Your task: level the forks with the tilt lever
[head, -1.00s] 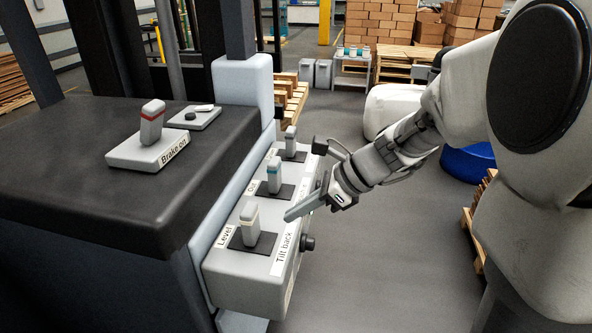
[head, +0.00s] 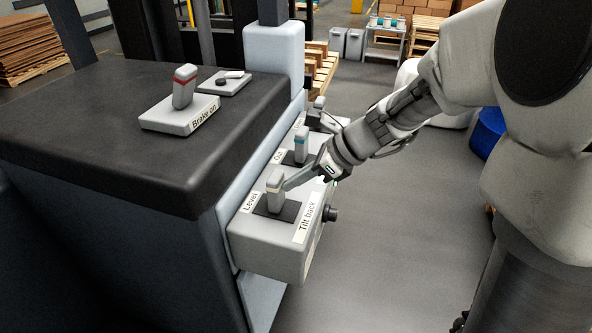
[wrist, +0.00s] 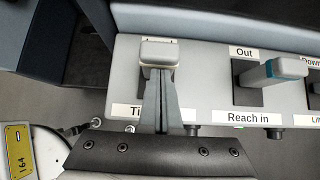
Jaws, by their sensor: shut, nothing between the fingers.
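The tilt lever (head: 275,192) is a pale grey handle with a cream band, standing in a dark slot on the grey lever box. The label "Level" (head: 250,202) lies on the machine side of the slot and "Tilt back" (head: 307,224) on the outer side. My gripper (head: 288,185) is shut and empty, with its tips at the outer side of the lever's upper part. In the wrist view the fingers (wrist: 161,100) point straight at the lever head (wrist: 159,53), which hides much of the "Level" label. I cannot tell whether they touch.
The reach lever (head: 301,145), banded blue, stands just behind in the same box, and the lift lever (head: 318,108) is farther back. A brake switch (head: 184,90) labelled "Brake on" sits on the black top. Open floor lies right of the box.

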